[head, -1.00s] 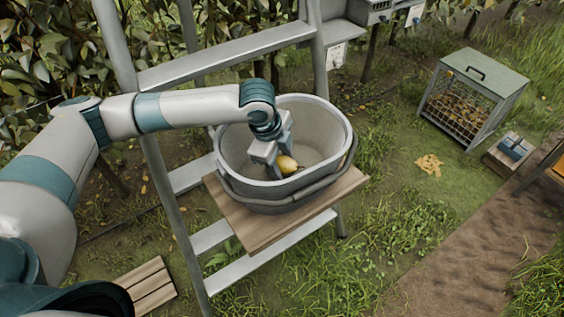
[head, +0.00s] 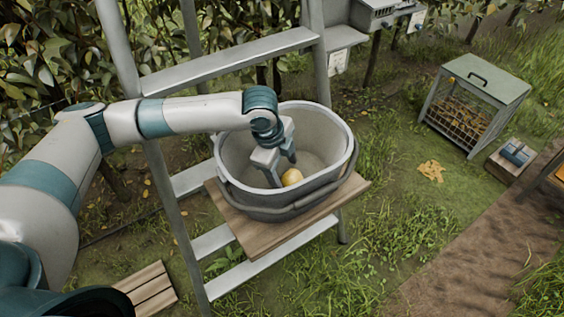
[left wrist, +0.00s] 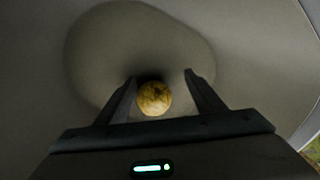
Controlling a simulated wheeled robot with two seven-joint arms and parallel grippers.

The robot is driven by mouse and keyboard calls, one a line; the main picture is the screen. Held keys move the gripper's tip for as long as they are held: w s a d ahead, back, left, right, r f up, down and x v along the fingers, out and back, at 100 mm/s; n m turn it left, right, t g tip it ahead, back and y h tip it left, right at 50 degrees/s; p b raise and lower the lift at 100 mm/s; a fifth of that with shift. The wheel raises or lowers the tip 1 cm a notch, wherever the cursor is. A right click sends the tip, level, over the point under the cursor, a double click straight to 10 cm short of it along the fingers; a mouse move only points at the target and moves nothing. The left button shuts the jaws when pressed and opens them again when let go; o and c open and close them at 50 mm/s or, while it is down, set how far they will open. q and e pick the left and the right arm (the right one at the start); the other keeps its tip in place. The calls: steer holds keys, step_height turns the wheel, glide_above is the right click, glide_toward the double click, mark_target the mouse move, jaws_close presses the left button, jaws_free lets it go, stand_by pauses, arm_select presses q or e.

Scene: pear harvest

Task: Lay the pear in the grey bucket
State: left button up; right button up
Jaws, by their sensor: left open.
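The grey bucket (head: 338,141) stands on a wooden board on the ladder. The yellow pear (head: 292,177) lies inside the bucket, low down near its front wall. It also shows in the left wrist view (left wrist: 155,98), between and just beyond the fingers. My left gripper (head: 283,170) reaches down into the bucket from above. Its fingers (left wrist: 158,78) are apart, with a gap on both sides of the pear. My right gripper is in neither view.
The wooden board (head: 245,230) holds the bucket in front of the metal ladder (head: 228,60). A wire-sided crate (head: 470,100) and a small box (head: 513,157) stand on the ground at right. Grass lies open in front.

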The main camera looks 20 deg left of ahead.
arm_select(q)
steer(key=shift+s+f, duration=0.1)
steer(key=shift+a+r, duration=0.1)
steer(key=shift+r, duration=0.5)
steer(key=b+v, duration=0.3)
steer(key=v, duration=1.3)
steer(key=shift+r, duration=0.2)
